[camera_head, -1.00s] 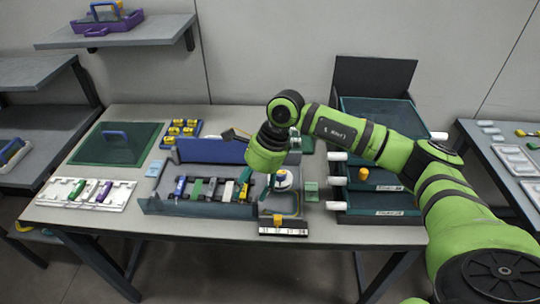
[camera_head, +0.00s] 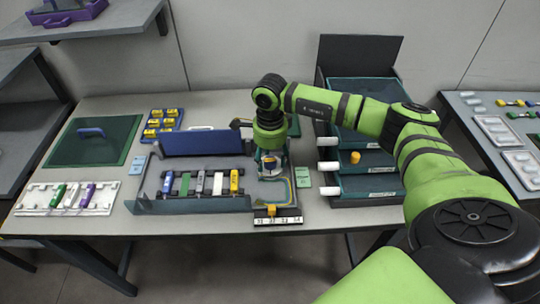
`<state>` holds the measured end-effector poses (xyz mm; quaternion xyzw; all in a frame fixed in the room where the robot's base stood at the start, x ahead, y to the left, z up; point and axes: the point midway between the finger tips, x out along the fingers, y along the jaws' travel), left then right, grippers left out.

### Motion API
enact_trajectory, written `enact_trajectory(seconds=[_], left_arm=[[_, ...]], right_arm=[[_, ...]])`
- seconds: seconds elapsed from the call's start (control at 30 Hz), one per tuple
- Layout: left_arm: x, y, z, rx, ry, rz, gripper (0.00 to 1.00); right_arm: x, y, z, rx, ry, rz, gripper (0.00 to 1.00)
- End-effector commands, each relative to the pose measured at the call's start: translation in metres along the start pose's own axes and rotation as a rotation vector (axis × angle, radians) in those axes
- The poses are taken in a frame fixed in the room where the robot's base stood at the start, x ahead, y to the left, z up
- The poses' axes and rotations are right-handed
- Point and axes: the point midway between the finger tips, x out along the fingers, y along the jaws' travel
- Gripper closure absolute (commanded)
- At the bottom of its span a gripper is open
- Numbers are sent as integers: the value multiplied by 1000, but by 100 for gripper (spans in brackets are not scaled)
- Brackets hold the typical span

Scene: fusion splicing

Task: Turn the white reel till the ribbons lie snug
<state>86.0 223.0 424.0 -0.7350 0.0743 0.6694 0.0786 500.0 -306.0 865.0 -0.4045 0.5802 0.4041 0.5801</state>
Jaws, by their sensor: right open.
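The white reel (camera_head: 264,172) stands on a small grey station at the right of the workbench, and my right gripper and wrist hide most of it from above. A curved track with coloured ribbons (camera_head: 282,191) shows on the station beside and in front of the reel. My right gripper (camera_head: 270,162) points down and is open, directly over the reel. I cannot tell whether its fingers touch the reel. My left gripper is not in view.
A blue-lidded tray (camera_head: 202,143) with several coloured cartridges lies left of the station. A dark drawer cabinet (camera_head: 362,140) stands to the right. A yellow knob (camera_head: 271,210) sits at the station's front.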

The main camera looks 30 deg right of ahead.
Motion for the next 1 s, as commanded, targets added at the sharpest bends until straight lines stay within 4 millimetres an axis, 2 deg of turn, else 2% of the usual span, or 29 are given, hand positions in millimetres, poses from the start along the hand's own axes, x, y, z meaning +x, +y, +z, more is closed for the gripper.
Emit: enact_trajectory(seconds=[0.03,0.13,0.17,0.2,0.27,0.3,0.67,1.0], left_arm=[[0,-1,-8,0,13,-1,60],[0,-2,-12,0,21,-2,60],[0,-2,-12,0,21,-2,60],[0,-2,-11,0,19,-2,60],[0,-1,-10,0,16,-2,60],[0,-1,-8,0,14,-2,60],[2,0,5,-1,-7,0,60],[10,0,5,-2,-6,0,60]], right_arm=[[0,0,0,0,0,0,42],[0,0,0,0,0,0,42],[0,0,0,0,0,0,54],[0,0,0,0,0,0,70],[0,0,0,0,0,0,94],[0,0,0,0,0,0,98],[0,0,0,28,-1,0,98],[1,0,0,235,-2,0,98]])
